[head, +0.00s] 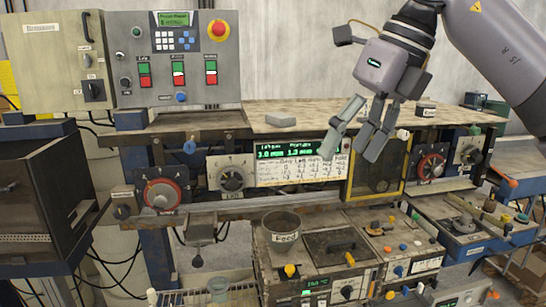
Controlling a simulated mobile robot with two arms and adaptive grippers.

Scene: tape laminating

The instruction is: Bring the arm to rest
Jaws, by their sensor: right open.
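My right gripper (358,138) hangs in the upper right of the head view, its arm coming in from the top right. Its two grey fingers point down and are apart, with nothing between them. It is in front of the laminating machine's bench top (330,110) and overlaps the display panel (285,163) from this view. How far it is from the panel I cannot tell. My left gripper does not show.
A grey control box with a red emergency button (218,29) stands at the back left. Red dial knobs (160,194) line the machine's front. Below are a cup marked Feed (281,228) and a lower control unit (330,245). A small grey block (268,118) lies on the bench top.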

